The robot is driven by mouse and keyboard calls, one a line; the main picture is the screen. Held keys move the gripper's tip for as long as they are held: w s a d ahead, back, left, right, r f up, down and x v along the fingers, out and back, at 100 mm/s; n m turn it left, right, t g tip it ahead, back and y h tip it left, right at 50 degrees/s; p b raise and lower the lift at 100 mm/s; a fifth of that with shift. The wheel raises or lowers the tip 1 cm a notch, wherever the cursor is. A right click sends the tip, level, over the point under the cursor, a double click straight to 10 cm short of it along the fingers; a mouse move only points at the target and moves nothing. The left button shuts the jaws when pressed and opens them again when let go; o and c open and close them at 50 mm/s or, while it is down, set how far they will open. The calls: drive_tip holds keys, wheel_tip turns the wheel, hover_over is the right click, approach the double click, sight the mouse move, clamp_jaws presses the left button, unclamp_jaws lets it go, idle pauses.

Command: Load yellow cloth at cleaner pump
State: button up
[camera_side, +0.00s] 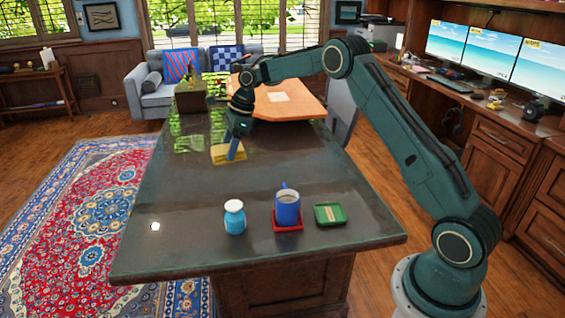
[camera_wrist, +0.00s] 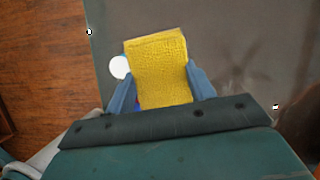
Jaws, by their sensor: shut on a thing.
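The yellow cloth (camera_side: 222,156) is a flat rectangle at the middle of the dark table in the side view. In the wrist view the yellow cloth (camera_wrist: 160,68) sits between the two blue fingers of my gripper (camera_wrist: 162,82). My gripper (camera_side: 235,150) is shut on the cloth and points down; whether the cloth touches the table is unclear. A light-blue bottle with a white top (camera_side: 234,219), likely the cleaner pump, stands upright nearer the side camera, apart from the gripper. A white round shape shows left of the cloth in the wrist view; I cannot tell what it is.
A brown board (camera_side: 290,96) and a dark box (camera_side: 190,97) are at the far end. The table's left front is clear.

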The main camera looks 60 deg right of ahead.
sight(232, 206)
drive_tip(key=s+a+f+n+g+y, duration=0.1)
drive_tip(key=s+a+f+n+g, duration=0.1)
drive_tip(key=s+a+n, duration=0.4)
drive_tip(key=shift+s+a+f, duration=0.4)
drive_tip(key=shift+a+f, duration=0.05)
drive_tip(key=shift+a, duration=0.05)
drive_tip(key=shift+f, duration=0.15)
drive_tip(key=shift+f, duration=2.85)
drive_tip(key=shift+f, duration=1)
drive_tip(key=shift+r, duration=0.1)
idle(0.5)
drive_tip(key=shift+r, duration=3.45)
